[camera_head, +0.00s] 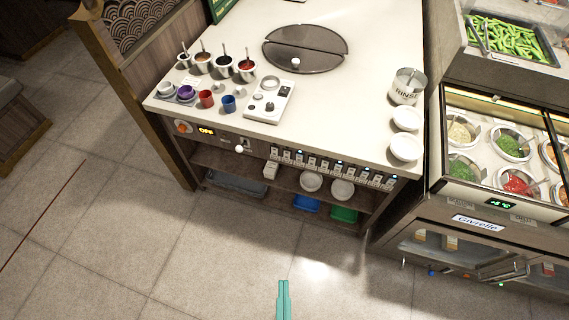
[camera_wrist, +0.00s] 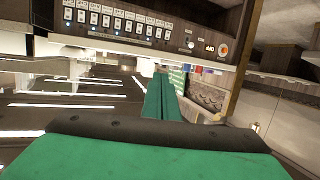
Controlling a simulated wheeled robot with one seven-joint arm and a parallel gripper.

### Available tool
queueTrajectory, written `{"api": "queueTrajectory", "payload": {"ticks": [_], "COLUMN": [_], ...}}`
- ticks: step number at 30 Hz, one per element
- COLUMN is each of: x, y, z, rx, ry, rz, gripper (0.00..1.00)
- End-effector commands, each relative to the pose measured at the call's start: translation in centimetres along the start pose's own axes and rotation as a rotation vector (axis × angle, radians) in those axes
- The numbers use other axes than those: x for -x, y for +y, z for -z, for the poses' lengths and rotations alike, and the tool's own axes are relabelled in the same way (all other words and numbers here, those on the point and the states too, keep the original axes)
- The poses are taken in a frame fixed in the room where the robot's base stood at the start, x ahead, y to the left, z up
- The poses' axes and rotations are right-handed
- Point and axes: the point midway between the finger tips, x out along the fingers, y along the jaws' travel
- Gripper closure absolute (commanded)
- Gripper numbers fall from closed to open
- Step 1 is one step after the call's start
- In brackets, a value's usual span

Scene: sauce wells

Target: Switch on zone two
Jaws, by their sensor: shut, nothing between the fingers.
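A row of small labelled switches (camera_head: 322,165) runs along the front panel of the white counter. Some have small blue lights; their labels are too small to read. An orange knob (camera_head: 182,127) and a lit display (camera_head: 206,131) reading "OFF" are at the panel's left end. The switch row also shows at the top of the wrist view (camera_wrist: 120,22), with the knob (camera_wrist: 223,48) right of it. I cannot tell which switch is zone two. My green gripper (camera_head: 283,284) is shut and empty, over the floor and well apart from the panel. Its fingers also show in the wrist view (camera_wrist: 162,75).
Below are shelves with bowls (camera_head: 311,182). A food display case (camera_head: 480,190) stands at right. The floor in front is clear.

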Motion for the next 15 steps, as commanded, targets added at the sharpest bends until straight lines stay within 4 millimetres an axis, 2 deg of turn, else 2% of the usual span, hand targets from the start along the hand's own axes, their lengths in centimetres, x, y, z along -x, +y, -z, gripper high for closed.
{"api": "queueTrajectory", "payload": {"ticks": [5, 11, 15], "x": [-2.4, -8.3, -13.2], "y": [-1.0, -2.4, -2.8], "z": [-3.3, -9.9, -13.6], "rx": [0.11, 0.382, 0.59], "ry": [-0.036, -0.113, -0.161], "rz": [0.037, 0.083, 0.083], "gripper": [1.0, 1.0, 1.0]}}
